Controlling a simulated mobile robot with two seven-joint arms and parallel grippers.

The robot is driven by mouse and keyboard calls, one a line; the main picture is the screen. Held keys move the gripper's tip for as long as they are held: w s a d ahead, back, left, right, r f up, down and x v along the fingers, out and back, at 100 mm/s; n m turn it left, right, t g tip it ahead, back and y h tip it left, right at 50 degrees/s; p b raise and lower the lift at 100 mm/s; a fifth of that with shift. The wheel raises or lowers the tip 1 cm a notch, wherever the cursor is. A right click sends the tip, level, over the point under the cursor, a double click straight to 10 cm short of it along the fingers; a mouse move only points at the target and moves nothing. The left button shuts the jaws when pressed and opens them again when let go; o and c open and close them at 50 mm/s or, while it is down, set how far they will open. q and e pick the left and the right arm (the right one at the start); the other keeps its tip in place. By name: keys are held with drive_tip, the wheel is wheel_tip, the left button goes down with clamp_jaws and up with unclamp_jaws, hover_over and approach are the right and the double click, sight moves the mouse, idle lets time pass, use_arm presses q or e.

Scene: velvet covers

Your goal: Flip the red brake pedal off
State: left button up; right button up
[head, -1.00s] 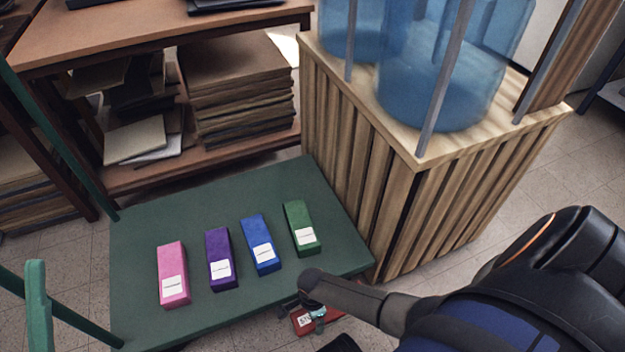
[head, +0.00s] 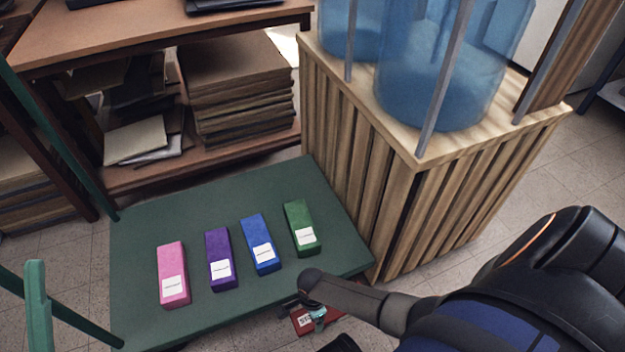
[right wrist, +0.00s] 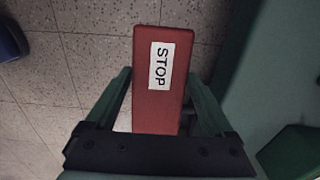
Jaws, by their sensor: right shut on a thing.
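The red brake pedal (head: 303,319) shows in the head view just past the near edge of the green cart, partly covered by my right arm. In the right wrist view the pedal (right wrist: 175,45) carries a white STOP label. My right gripper (head: 318,311) is at the pedal in the head view. In the right wrist view my right gripper (right wrist: 159,78) has one green finger on each side of the pedal and is shut on it. My left gripper is not in view.
The green cart deck (head: 150,225) holds a pink block (head: 172,265), a purple block (head: 218,250), a blue block (head: 258,238) and a green block (head: 299,222). A slatted wooden stand (head: 400,215) with blue water bottles (head: 440,80) stands close at the cart's right.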

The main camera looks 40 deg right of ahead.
clamp_jaws()
drive_tip(key=shift+d+r+p, duration=0.1)
drive_tip(key=shift+r+p, duration=0.1)
drive_tip(key=shift+p, duration=0.2)
drive_tip(key=y+p, duration=0.1)
drive_tip(key=p, duration=0.2)
drive_tip(key=shift+d+r, duration=0.15)
drive_tip(key=shift+r, duration=0.25)
drive_tip(key=shift+y, duration=0.4)
drive_tip(key=shift+s+d+t+y+p, duration=0.1)
drive_tip(key=shift+d+t+y+p, duration=0.25)
drive_tip(key=shift+y, duration=0.25)
drive_tip(key=shift+d+r+t+y, duration=0.1)
drive_tip(key=shift+r+t+y, duration=0.2)
drive_tip(key=shift+y, duration=0.4)
drive_tip(key=o, duration=1.6)
unclamp_jaws()
drive_tip(key=shift+s, duration=0.1)
drive_tip(key=shift+c, duration=0.2)
drive_tip(key=shift+r, duration=0.1)
